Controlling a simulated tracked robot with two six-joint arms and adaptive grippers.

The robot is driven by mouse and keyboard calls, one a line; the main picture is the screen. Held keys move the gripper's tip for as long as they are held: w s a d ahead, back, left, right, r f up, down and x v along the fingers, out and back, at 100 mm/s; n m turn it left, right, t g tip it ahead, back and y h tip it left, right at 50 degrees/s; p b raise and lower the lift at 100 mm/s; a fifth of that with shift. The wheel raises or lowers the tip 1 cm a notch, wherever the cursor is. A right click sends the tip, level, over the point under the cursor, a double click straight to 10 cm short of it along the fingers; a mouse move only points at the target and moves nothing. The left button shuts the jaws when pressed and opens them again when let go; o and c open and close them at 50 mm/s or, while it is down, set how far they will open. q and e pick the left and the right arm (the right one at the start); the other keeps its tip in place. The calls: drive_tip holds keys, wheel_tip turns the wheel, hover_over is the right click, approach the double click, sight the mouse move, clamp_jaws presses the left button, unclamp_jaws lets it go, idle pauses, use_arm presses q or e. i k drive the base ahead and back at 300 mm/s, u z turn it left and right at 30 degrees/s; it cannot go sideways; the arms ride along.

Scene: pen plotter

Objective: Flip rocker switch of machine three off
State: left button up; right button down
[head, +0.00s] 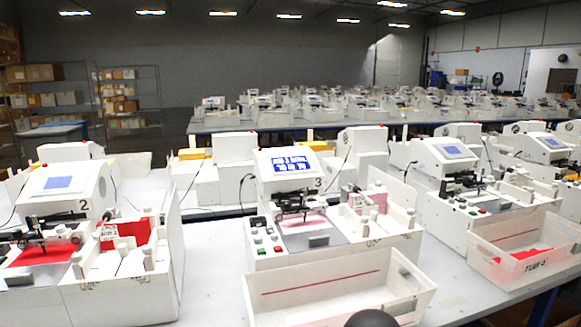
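Machine three (290,165) stands in the middle of the head view, a white pen plotter with a blue-and-white lit screen (291,163) and a "3" on its upper right side. On the left of its front panel are small controls: a dark switch-like part (257,222), a green button (261,251) and a red button (277,249). The controls are too small to tell which way a rocker is set. Neither of my grippers shows in this view.
A white open bin (330,315) stands in front of machine three. Machine two (65,185) is to the left, and another plotter (450,160) with a bin (485,262) is to the right. Bare table (212,270) shows left of machine three. More machines stand behind.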

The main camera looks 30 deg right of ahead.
sight(270, 229)
drive_tip(key=u, duration=1.1)
drive_tip(key=i, duration=0.15)
drive_tip(key=z, duration=2.75)
drive_tip(key=k, duration=0.85)
drive_tip(key=u, duration=0.6)
drive_tip(key=i, duration=1)
drive_tip(key=u, duration=0.1)
